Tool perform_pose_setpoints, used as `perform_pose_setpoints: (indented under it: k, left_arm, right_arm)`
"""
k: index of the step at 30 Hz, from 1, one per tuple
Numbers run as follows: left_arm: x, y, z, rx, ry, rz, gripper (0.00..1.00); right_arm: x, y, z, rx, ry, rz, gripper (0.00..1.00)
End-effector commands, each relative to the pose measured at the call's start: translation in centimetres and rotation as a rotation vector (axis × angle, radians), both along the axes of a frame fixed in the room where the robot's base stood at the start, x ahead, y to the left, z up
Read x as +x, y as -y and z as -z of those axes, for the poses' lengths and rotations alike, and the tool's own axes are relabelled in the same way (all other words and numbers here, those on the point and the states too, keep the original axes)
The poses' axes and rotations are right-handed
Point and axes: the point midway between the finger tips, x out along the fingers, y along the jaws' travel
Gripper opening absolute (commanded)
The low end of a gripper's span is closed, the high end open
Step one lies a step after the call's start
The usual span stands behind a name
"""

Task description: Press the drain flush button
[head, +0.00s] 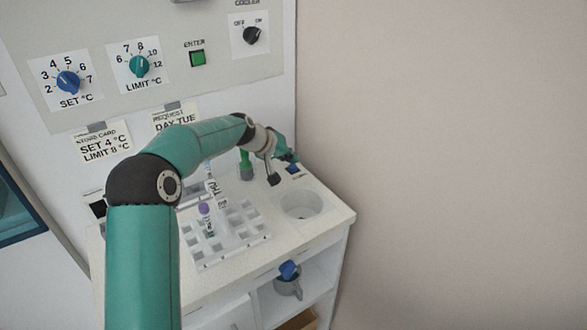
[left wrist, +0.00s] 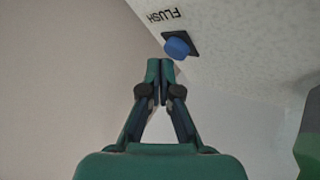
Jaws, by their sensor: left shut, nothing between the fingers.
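The drain flush button is a blue round button on a dark square base at the back right of the white counter (head: 328,207). In the left wrist view the blue button (left wrist: 177,47) shows beside the printed word FLUSH. It also shows in the head view (head: 293,169), small and close to my gripper. My left gripper (head: 292,157) is shut and empty. In the left wrist view its fingertips (left wrist: 160,68) point toward the button and appear just short of it; I cannot tell whether they touch. My right gripper is not in view.
A round basin (head: 302,205) is sunk in the counter in front of the button. A white tube rack (head: 236,240) holds a purple-capped tube (head: 204,209). A green bottle (head: 246,166) stands left of the gripper. The control panel (head: 215,75) rises behind.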

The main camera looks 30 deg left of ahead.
Motion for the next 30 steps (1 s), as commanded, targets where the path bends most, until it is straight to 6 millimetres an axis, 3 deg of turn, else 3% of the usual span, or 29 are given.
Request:
perform_pose_setpoints:
  k: [30]
  left_arm:
    - [0.05,0.07,0.99,0.000,-0.001,0.001,0.00]
  right_arm:
    - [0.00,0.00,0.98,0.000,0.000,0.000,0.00]
